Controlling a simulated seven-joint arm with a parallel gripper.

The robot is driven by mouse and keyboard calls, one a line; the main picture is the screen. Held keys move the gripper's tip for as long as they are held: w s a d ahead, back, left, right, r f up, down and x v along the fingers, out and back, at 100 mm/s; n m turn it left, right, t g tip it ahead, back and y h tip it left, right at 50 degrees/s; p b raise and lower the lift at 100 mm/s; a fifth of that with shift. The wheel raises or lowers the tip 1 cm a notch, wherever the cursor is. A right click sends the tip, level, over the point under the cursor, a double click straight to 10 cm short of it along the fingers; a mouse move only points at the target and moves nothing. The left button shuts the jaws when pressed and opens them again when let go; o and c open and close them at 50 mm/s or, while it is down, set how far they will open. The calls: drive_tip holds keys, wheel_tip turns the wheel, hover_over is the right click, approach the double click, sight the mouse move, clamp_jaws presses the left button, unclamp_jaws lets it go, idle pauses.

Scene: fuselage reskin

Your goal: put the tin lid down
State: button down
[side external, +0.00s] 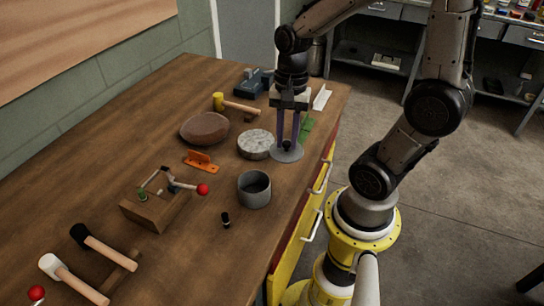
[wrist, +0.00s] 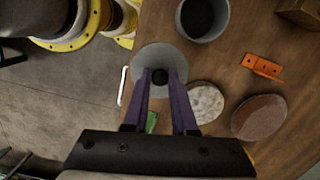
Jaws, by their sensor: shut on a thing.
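The tin lid (side external: 287,154) is a thin grey disc with a dark knob, near the front edge of the bench. My gripper (side external: 288,143) points down with its purple fingers shut on the knob. In the wrist view the lid (wrist: 147,62) lies flat between the fingertips (wrist: 161,76), level as far as I can tell. I cannot tell whether it touches the bench or hangs just above it. The open grey tin (side external: 254,192) stands apart from the lid, toward the camera; it also shows in the wrist view (wrist: 183,22).
A mottled pale disc (side external: 255,145) sits close beside the lid, with a brown round disc (side external: 204,128) beyond. An orange bracket (side external: 201,161), a mallet (side external: 238,106) and a green piece (wrist: 151,122) are near.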

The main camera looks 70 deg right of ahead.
sight(273, 145)
drive_tip(key=w+f, duration=0.2)
drive_tip(key=f, duration=0.1)
drive_tip(key=w+d+f, duration=0.1)
drive_tip(key=f, duration=0.1)
drive_tip(key=shift+w, duration=0.4)
drive_tip(key=shift+w+f, duration=0.15)
drive_tip(key=shift+f, duration=0.75)
drive_tip(key=shift+w+f, duration=0.1)
drive_tip(key=shift+f, duration=0.75)
drive_tip(key=shift+f, duration=0.1)
drive_tip(key=c, duration=0.7)
unclamp_jaws()
